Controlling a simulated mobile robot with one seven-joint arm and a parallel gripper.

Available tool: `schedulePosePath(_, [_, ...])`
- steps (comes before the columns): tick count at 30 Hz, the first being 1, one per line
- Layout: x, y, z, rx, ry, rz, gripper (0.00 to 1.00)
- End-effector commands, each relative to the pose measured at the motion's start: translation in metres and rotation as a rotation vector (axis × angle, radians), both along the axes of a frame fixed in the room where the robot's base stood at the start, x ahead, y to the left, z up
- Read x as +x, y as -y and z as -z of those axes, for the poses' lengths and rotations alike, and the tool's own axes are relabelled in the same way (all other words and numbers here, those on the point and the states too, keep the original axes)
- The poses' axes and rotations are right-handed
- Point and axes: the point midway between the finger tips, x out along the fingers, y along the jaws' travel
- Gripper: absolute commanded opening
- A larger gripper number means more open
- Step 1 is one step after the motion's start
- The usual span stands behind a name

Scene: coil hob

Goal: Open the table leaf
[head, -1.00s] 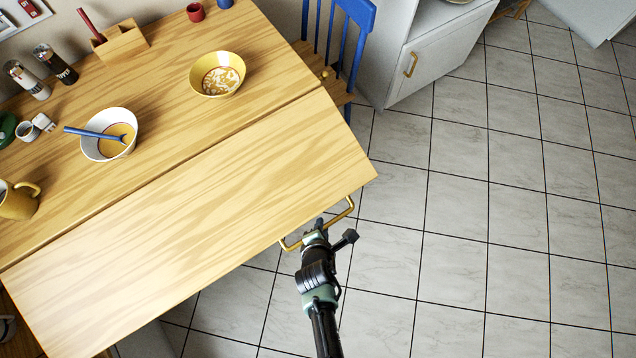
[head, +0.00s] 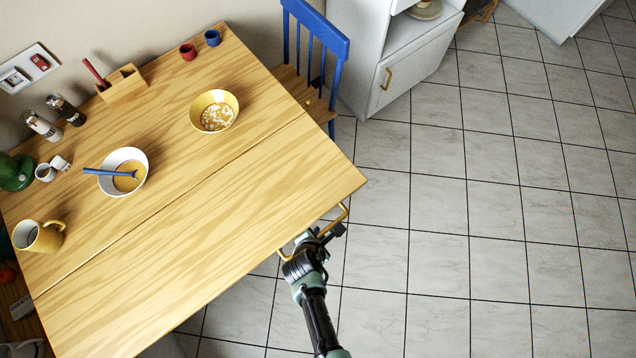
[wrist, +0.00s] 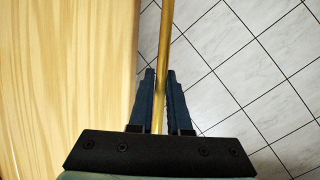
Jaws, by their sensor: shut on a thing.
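The table leaf (head: 235,222) is the light-wood front panel of the table, along a thin seam from the fixed tabletop (head: 165,112). It looks about level with the tabletop, and their right edges run in nearly one line. A brass bar handle (head: 344,213) sits at the leaf's outer edge. My gripper (head: 310,240) is shut around the handle. In the wrist view, the handle (wrist: 164,45) runs between the two dark fingers (wrist: 160,76), with the leaf (wrist: 65,80) close on the left. The leaf's underside and any support are hidden.
On the fixed tabletop stand a yellow bowl (head: 214,111), a white bowl with a blue spoon (head: 125,172), a yellow mug (head: 38,236) and small items. A blue chair (head: 318,45) and white cabinet (head: 410,75) stand behind. The tiled floor (head: 470,230) at right is clear.

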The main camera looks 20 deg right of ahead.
Motion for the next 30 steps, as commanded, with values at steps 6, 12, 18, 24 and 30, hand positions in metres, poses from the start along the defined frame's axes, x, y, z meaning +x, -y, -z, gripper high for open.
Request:
schedulePosePath(6, [0.002, 0.001, -0.004, -0.002, 0.005, 0.0, 0.0])
schedulePosePath(12, [0.003, 0.001, -0.005, -0.003, 0.008, 0.001, 0.0])
schedulePosePath(18, [0.003, 0.001, -0.005, -0.002, 0.007, 0.001, 0.28])
schedulePosePath(24, [0.001, 0.0, -0.006, -0.001, 0.006, 0.0, 0.28])
schedulePosePath(30, [-0.007, -0.006, -0.024, -0.001, 0.005, -0.001, 0.28])
